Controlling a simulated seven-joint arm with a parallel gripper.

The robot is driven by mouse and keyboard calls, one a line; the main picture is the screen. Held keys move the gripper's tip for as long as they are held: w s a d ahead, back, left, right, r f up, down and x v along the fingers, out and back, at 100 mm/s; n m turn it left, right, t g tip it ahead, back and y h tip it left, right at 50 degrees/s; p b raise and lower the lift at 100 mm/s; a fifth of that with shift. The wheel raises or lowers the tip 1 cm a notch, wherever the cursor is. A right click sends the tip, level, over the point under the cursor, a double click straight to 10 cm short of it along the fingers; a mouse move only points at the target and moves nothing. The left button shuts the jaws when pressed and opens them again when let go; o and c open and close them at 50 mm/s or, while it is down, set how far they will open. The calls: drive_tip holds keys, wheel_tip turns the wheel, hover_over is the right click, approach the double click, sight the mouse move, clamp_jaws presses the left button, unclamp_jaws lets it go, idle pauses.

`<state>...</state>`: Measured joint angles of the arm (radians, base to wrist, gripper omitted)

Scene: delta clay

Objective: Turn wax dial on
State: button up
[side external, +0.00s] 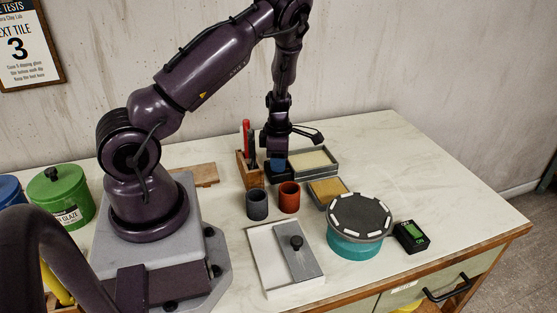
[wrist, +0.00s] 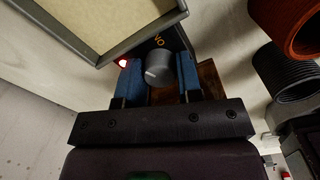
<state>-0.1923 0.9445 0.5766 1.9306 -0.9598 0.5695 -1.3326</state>
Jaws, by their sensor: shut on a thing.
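The wax dial (wrist: 158,68) is a round grey knob with a pointer line in the wrist view. It sits on a dark panel beside the wax pan (wrist: 95,48), with orange lettering that appears to read ON, upside down. A small red light (wrist: 122,62) glows at the panel's edge. My gripper (wrist: 159,72) has its blue-padded fingers on either side of the knob and is shut on it. In the side view my gripper (side external: 278,163) points down at the near left end of the wax pan (side external: 311,160); there the dial is hidden.
A wooden holder with red and black tools (side external: 247,165) stands close left of my gripper. A grey cup (side external: 257,205) and a rust-red cup (side external: 289,197) stand in front. A sponge tray (side external: 328,191) and a turntable (side external: 358,225) are to the right.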

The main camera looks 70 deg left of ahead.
drive_tip(key=o, duration=0.9)
drive_tip(key=shift+o, duration=0.2)
